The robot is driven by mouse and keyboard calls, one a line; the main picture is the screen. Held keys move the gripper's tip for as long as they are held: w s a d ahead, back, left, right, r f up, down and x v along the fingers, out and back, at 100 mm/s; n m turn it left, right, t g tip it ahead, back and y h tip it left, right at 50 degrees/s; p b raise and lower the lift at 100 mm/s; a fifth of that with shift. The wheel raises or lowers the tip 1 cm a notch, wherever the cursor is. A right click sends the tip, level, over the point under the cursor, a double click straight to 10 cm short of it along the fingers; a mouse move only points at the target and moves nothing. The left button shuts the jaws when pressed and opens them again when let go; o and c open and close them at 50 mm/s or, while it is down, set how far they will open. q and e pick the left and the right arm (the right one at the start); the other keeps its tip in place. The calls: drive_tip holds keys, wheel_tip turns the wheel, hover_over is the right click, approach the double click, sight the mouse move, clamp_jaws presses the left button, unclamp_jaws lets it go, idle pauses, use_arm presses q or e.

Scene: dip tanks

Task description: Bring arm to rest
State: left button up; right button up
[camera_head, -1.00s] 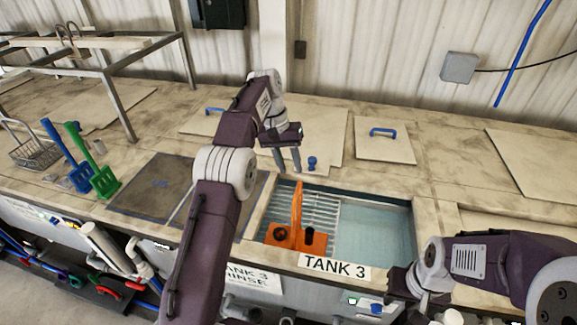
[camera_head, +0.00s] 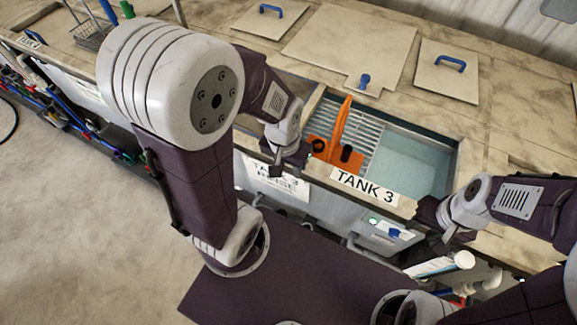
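My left gripper (camera_head: 281,166) hangs at the front edge of the counter, left of the TANK 3 label. Its fingers point down and are mostly hidden, with nothing visible held. My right gripper (camera_head: 437,232) is at the front edge of the counter to the right of the label, low over the tank front. Its fingers are dark and small, so their opening is unclear. An orange part (camera_head: 334,149) with an upright fin rests on the metal rack in tank 3 (camera_head: 414,163), apart from both grippers.
Flat lids with blue handles (camera_head: 447,78) lie on the counter behind the tank. A wire basket (camera_head: 90,32) stands at the upper left. Valves and pipes (camera_head: 393,234) line the tank front on the right. The floor (camera_head: 70,215) at left is clear.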

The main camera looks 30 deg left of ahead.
drive_tip(key=shift+w+f, duration=0.1)
drive_tip(key=shift+w, duration=0.15)
wheel_tip(320, 180, down, 21)
drive_tip(key=b, duration=2.1)
drive_tip(key=shift+s, duration=0.15)
